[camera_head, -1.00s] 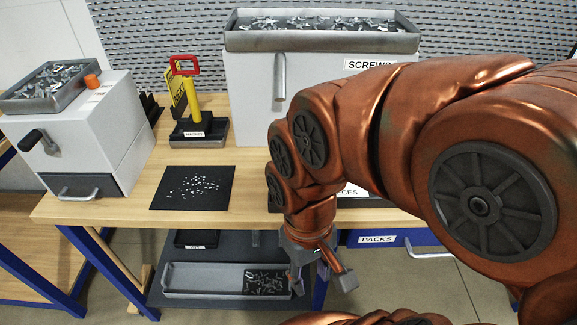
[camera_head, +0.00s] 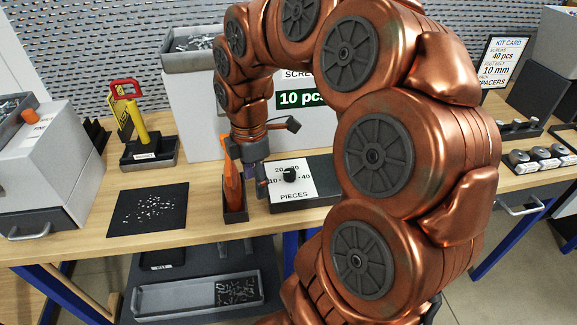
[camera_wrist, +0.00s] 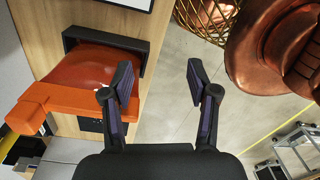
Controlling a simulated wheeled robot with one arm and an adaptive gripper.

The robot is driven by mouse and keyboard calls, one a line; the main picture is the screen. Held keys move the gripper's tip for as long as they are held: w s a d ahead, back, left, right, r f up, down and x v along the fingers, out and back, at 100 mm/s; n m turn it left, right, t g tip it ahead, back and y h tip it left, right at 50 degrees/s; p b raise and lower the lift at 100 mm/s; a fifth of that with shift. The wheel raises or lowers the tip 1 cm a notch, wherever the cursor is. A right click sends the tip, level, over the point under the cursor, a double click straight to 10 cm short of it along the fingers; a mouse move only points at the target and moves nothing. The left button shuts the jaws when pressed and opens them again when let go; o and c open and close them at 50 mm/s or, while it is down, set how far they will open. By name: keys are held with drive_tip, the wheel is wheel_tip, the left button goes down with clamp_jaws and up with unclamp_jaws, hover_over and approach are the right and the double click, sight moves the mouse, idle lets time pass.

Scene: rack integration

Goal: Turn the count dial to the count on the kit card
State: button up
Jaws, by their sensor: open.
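The count dial (camera_head: 289,175) is a black knob on a white plate (camera_head: 292,191) marked PIECES, with numbers including 10, 20 and 40 around it. I cannot make out its pointer. The kit card (camera_head: 505,62) stands at the back right and reads 40 pcs and 10 mm. A green display (camera_head: 300,98) on the white screws box reads 10 pcs. My gripper (camera_head: 264,168) is open and empty, pointing down just left of the dial, apart from the knob as far as I can tell. In the wrist view its fingers (camera_wrist: 160,80) have only floor between them; the dial is out of that view.
An orange scoop (camera_head: 231,172) stands in a dark holder close left of my gripper; it also shows in the wrist view (camera_wrist: 85,68). A black mat (camera_head: 148,208) with small parts lies further left. Weights (camera_head: 540,157) sit at the right.

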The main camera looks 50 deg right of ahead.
sight(289, 172)
drive_tip(key=d+n, duration=0.1)
drive_tip(key=d, duration=0.3)
drive_tip(key=w+d+n, duration=0.1)
drive_tip(key=d+n, duration=0.1)
drive_tip(key=d, duration=0.2)
drive_tip(key=w+d+n+p, duration=0.1)
drive_tip(key=d+n, duration=0.1)
drive_tip(key=d, duration=0.2)
drive_tip(key=shift+d, duration=0.4)
drive_tip(key=shift+d+f, duration=0.15)
drive_tip(key=shift+f, duration=0.2)
drive_tip(key=shift+f+p, duration=1.3)
drive_tip(key=shift+f, duration=2.25)
clamp_jaws()
